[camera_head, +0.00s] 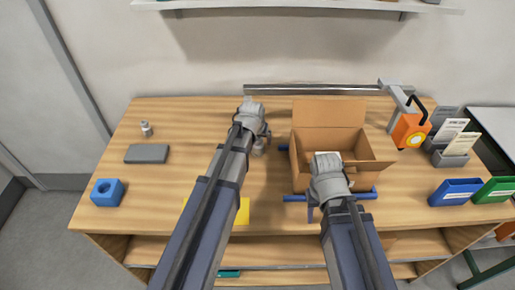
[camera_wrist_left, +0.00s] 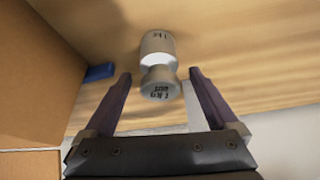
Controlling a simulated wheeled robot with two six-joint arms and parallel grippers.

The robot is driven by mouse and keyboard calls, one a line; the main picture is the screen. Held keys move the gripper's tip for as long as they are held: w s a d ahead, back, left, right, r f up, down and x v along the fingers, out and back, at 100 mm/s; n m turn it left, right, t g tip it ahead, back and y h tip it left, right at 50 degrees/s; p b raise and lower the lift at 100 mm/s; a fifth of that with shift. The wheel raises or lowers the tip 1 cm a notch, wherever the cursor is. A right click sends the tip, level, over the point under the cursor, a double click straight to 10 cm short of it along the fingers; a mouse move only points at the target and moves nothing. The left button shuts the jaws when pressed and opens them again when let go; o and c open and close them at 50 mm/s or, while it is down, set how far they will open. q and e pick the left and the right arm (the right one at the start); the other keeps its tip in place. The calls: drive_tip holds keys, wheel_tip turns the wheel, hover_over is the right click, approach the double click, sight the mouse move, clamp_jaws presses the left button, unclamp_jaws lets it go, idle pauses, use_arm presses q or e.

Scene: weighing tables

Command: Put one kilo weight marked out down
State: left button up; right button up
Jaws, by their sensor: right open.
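A grey metal weight with a knob, marked "1 kg out" (camera_wrist_left: 158,84), stands on the wooden table in the left wrist view. It lies between the spread fingers of my left gripper (camera_wrist_left: 158,82), with a gap on both sides. In the head view the left gripper (camera_head: 260,140) is left of the cardboard box, and the weight (camera_head: 258,151) shows only partly beneath it. My right gripper (camera_head: 313,210) is open at the box's front edge, its fingers mostly hidden by its wrist.
The open cardboard box (camera_head: 306,177) stands on the table between blue bars. A small weight (camera_head: 146,129), grey slab (camera_head: 147,153) and blue block (camera_head: 107,192) are left. A yellow item (camera_head: 243,212) is partly hidden. An orange device (camera_head: 410,131) and blue bin (camera_head: 455,192) are right.

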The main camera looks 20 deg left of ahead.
use_arm(q)
clamp_jaws()
idle(0.6)
